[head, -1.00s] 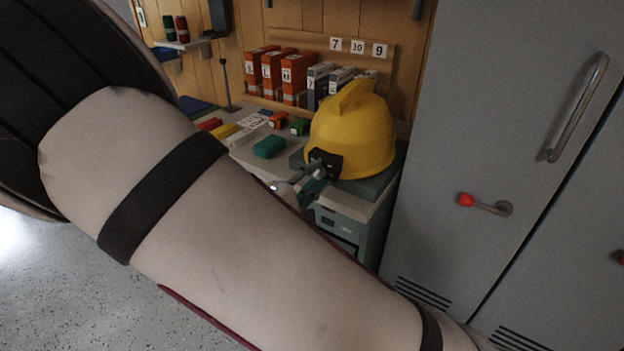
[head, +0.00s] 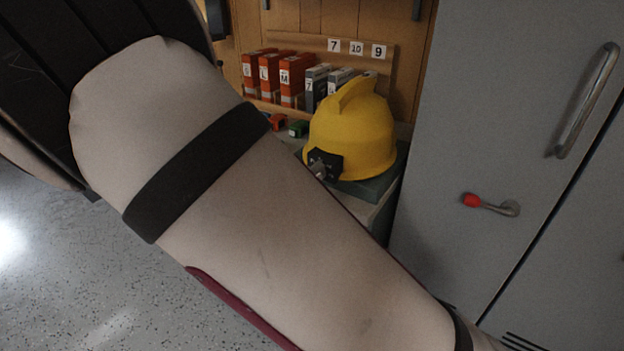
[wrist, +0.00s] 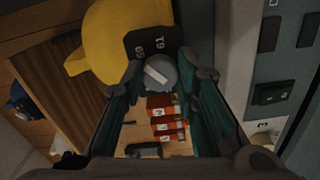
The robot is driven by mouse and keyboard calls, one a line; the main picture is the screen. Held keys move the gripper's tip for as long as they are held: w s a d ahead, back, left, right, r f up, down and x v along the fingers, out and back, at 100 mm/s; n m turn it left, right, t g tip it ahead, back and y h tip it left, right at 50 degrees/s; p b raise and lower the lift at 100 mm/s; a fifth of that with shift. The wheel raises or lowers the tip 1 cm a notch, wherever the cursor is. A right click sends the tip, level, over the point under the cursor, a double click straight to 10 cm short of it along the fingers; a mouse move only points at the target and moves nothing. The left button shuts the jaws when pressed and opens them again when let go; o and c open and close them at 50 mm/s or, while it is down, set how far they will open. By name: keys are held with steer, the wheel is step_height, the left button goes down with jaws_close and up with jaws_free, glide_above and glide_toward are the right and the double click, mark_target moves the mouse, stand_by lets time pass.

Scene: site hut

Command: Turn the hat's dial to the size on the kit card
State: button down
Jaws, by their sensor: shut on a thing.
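The yellow hard hat (head: 352,130) sits on a dark green pad (head: 378,188) on the bench, and its crest points up. A black size plate (head: 326,162) is on its near side; in the wrist view the plate (wrist: 150,43) carries the numbers 69 and 61. The round grey dial (wrist: 160,74) with a pale bar lies between the fingertips of my gripper (wrist: 163,80), which is shut on it. In the head view my own arm hides most of the gripper. The kit card is not visible now.
Orange boxes (head: 293,80) and grey boxes (head: 316,88) stand on a rack behind the hat, under number tags (head: 356,48). A grey cabinet (head: 440,120) with a red-tipped handle (head: 472,201) stands close on the right.

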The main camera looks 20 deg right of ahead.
steer(key=c, duration=1.2)
jaws_free()
steer(key=shift+c, duration=0.2)
steer(key=v, duration=1.2)
